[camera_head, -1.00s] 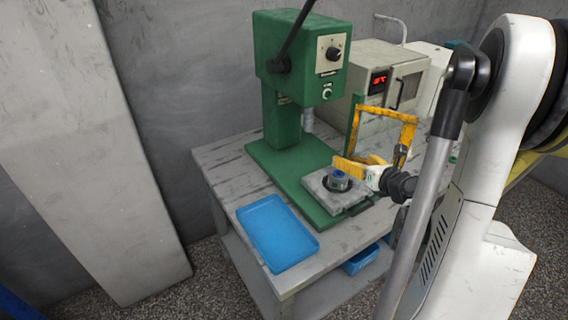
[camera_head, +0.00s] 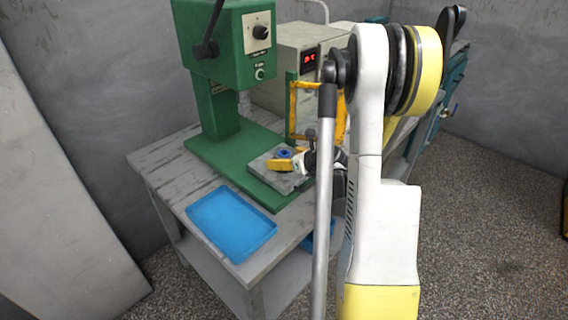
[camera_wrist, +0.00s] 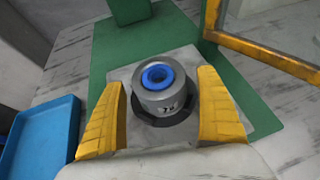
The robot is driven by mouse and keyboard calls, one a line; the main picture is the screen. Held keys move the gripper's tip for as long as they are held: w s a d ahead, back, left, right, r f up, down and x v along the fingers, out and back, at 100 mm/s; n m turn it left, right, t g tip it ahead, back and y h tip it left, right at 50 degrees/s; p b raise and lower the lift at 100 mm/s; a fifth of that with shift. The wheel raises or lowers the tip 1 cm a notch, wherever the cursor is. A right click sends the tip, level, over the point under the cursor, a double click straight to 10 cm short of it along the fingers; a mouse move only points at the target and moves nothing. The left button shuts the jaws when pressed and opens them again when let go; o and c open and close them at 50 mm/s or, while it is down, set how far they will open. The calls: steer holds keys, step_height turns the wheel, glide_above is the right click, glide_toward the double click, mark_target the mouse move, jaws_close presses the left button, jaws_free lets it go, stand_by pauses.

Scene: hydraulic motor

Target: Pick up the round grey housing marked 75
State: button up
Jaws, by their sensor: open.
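The round grey housing (camera_wrist: 161,99) has a blue ring in its top and dark marking on its side, too small to read surely. It stands upright on a dark base on a grey square plate (camera_wrist: 120,76). In the head view only its blue top (camera_head: 285,154) shows clearly, with my gripper (camera_head: 287,163) partly hiding the rest. In the wrist view my gripper (camera_wrist: 162,110) is open, with one yellow finger on each side of the housing. Gaps show between the fingers and the housing.
The plate lies on the green base of a press (camera_head: 222,70). A yellow frame (camera_wrist: 265,50) stands close to the right finger. An empty blue tray (camera_head: 232,222) lies on the table at front left. A grey machine (camera_head: 290,55) stands behind.

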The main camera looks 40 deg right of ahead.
steer(key=shift+w+f, duration=0.2)
steer(key=shift+w, duration=0.1)
steer(key=shift+s+r, duration=0.1)
steer(key=c, duration=1.5)
